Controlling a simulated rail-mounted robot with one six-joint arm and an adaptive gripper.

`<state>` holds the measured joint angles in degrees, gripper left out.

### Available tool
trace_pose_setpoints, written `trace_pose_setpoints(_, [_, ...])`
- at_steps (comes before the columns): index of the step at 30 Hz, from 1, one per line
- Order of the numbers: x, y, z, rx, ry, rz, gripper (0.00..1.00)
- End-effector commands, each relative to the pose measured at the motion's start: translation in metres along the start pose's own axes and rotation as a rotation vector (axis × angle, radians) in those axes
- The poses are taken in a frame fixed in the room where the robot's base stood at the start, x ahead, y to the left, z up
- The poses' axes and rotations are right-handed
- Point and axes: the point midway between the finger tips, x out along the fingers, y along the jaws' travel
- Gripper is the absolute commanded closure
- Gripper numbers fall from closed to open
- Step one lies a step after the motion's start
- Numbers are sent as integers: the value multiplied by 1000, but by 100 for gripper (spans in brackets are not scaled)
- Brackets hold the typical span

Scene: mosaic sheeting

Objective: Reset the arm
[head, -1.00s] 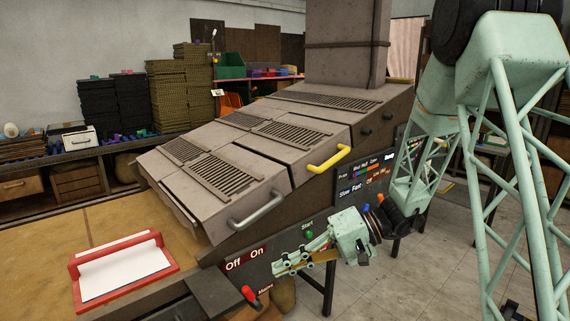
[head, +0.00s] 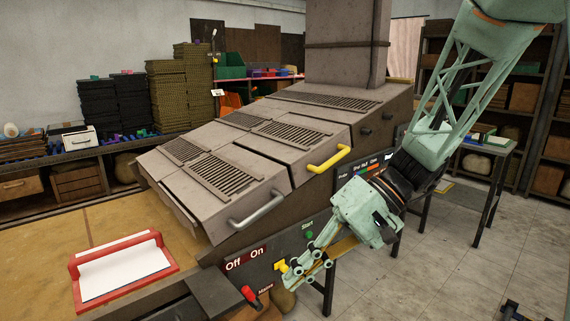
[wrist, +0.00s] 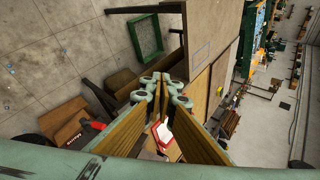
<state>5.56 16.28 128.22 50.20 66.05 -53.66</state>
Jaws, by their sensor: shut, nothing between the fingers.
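My pale green arm (head: 455,75) reaches down from the upper right in the head view. My gripper (head: 296,283) hangs in front of the machine's control panel, pointing down and to the left. Its fingers are shut with nothing held. In the wrist view the fingertips (wrist: 165,86) meet at the middle, with tan pads along the inner sides. Whether the gripper touches the panel cannot be told, but it seems to hang in free air.
The grey hooded machine (head: 240,170) has a silver handle (head: 257,211) and a yellow handle (head: 329,159). A red lever (head: 250,294) and yellow switch (head: 281,265) are near my gripper. A red-framed white sheet (head: 124,268) lies on the tan bed. Floor at right is mostly clear.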

Motion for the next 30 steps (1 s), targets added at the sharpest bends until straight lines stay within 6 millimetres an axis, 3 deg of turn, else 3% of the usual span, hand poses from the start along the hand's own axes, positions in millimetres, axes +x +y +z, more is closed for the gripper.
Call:
trace_pose_setpoints(13, [-25,-14,56,11,-12,151,100])
trace_pose_setpoints(30, [-59,-18,121,32,22,351,100])
